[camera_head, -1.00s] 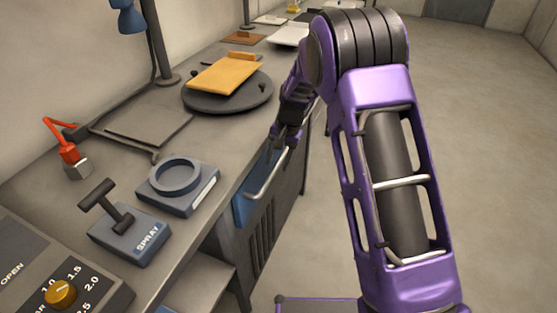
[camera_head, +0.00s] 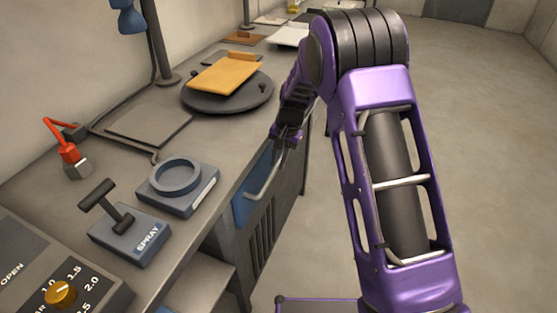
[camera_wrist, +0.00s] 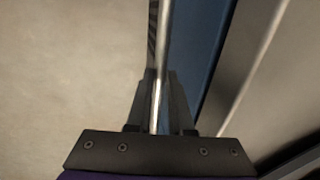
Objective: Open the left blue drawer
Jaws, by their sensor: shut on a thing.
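The blue drawer (camera_head: 241,209) is set in the front of the grey workbench, under its top edge. Its long silver bar handle (camera_head: 268,182) stands out from the blue front. My gripper (camera_head: 281,147) is at the far end of this handle. In the wrist view the handle (camera_wrist: 163,50) runs down between the fingers of my gripper (camera_wrist: 160,105), which are shut on it. The blue front (camera_wrist: 214,50) shows just right of the handle there. I cannot tell from these views whether the drawer stands out from the bench.
The bench top holds a grey ring device (camera_head: 177,184), a spray lever box (camera_head: 130,236), a knob panel (camera_head: 60,292) and a dark round plate (camera_head: 245,100) with an orange board (camera_head: 225,74). A vented panel (camera_head: 262,237) is below the drawer. The floor (camera_head: 490,150) to the right is clear.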

